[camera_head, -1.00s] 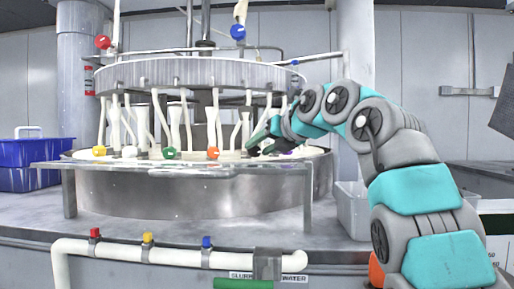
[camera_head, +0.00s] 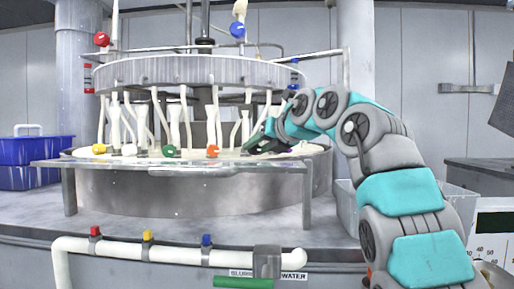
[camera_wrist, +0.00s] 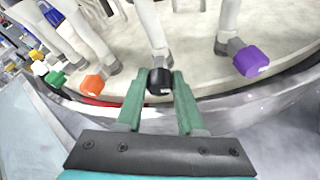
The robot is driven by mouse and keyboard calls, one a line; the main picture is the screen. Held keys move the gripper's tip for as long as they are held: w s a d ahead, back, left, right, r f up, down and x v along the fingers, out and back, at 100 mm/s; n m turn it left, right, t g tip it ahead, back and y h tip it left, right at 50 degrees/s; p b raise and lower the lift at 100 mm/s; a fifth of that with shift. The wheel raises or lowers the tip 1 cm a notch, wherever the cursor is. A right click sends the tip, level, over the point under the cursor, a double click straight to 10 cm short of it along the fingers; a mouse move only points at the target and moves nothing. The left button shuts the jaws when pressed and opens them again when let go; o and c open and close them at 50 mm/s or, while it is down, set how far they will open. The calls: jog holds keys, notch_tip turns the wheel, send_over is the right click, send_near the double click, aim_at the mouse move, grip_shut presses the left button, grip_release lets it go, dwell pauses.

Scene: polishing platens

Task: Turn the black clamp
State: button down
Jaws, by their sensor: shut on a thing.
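The black clamp (camera_wrist: 159,82) sits at the foot of a white tube, near the rim of the round platen, in the wrist view. My gripper (camera_wrist: 160,92) has its two green fingers around it, one on each side, shut on it. In the head view my gripper (camera_head: 258,143) reaches in from the right to the platen's right side. There the fingers hide the black clamp.
An orange clamp (camera_wrist: 93,85) is to the left of the black one and a purple clamp (camera_wrist: 250,61) to the right. A blue bin (camera_head: 25,160) stands at the left.

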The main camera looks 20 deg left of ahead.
dwell(0.4)
jog(key=n+t+h, duration=0.1)
jog(key=n, duration=0.1)
jog(key=shift+s+n+h, duration=0.1)
jog(key=shift+n+h, duration=0.2)
jog(key=shift+n, duration=0.1)
jog(key=shift+s+a+n+t+h, duration=0.15)
jog(key=shift+n+t+h, duration=0.5)
jog(key=shift+n, duration=0.45)
jog(key=c, duration=0.8)
grip_release()
jog(key=b+v, duration=0.1)
jog(key=v, duration=0.6)
jog(key=shift+s+d+b, duration=0.2)
jog(key=shift+s+b, duration=0.15)
